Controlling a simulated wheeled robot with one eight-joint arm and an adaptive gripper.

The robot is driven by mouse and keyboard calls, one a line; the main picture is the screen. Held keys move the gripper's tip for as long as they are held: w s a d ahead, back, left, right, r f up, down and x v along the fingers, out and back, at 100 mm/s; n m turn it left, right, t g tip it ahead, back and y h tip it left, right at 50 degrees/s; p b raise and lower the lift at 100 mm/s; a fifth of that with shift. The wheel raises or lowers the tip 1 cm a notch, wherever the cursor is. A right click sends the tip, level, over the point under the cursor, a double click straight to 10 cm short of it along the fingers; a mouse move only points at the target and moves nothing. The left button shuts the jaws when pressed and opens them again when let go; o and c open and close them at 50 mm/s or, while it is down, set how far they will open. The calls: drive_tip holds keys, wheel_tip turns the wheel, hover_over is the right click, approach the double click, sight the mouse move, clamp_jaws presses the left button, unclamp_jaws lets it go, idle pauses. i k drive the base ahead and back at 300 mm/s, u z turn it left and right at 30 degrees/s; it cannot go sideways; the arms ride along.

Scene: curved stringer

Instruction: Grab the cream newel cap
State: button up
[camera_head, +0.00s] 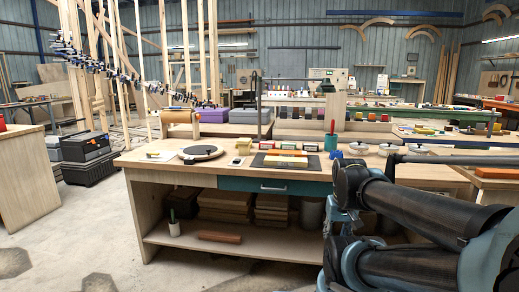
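Several small pale, round, cap-like pieces stand in a row at the right of the workbench top: a left one (359,147), a middle one (388,149) and a right one (420,149). They are too small for me to tell which, if any, is the cream newel cap. My dark arm links fill the lower right, in front of the bench's right end and below these pieces. I cannot make out my gripper's fingers in this view.
The workbench (150,174) holds a round dark-rimmed disc (200,152), a dark mat (279,161) with wooden strips, small coloured boxes and a green cup (331,142). A teal drawer (275,186) is below. Open floor (90,235) lies at the left.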

sight(244, 144)
drive_tip(key=z, duration=0.1)
drive_tip(key=i, duration=1)
drive_tip(key=u, duration=0.05)
